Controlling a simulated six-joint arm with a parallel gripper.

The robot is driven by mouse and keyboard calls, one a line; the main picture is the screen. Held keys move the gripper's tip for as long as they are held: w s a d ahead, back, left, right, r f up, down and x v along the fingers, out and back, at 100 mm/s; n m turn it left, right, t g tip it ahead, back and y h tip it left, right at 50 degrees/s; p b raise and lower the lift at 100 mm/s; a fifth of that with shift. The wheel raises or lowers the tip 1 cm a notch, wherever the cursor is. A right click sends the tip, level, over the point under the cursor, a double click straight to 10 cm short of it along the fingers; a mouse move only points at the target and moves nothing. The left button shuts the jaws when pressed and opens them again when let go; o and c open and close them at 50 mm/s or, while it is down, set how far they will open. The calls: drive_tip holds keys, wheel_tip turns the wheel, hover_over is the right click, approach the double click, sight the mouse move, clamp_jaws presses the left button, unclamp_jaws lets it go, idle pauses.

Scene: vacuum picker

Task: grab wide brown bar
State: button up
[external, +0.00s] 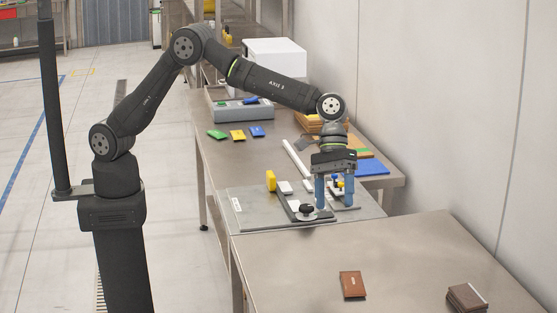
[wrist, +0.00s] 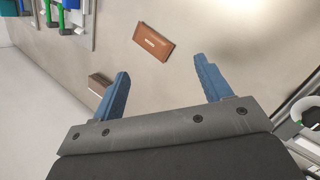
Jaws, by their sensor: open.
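A flat reddish-brown bar (external: 352,285) with a small pale mark lies on the near metal table. In the wrist view the brown bar (wrist: 150,43) lies tilted, beyond and between my fingertips, clear of both. A darker brown block (external: 466,298), apparently stacked pieces with a pale edge, sits to its right. In the wrist view the darker block (wrist: 97,84) is partly hidden by the left finger. I cannot tell for certain which is the wide bar. My gripper (external: 335,192) has blue fingers, pointing down above the fixture board. It is open and empty in the wrist view (wrist: 161,68).
The grey fixture board (external: 245,213) with clamps and small parts lies under my gripper. A yellow block (external: 271,181) stands on it. Green, yellow and blue pieces (external: 237,134) lie farther back. A wall borders the right. The near table (external: 290,262) is mostly clear.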

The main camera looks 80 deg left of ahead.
drive_tip(key=w+a+f+n+h, duration=0.3)
drive_tip(key=w+n, duration=0.2)
drive_tip(key=n, duration=0.4)
approach(352, 277)
drive_tip(key=shift+n, duration=0.4)
drive_tip(key=x, duration=0.8)
drive_tip(key=shift+r, duration=0.1)
drive_tip(key=shift+c, duration=0.4)
drive_tip(key=c, duration=1)
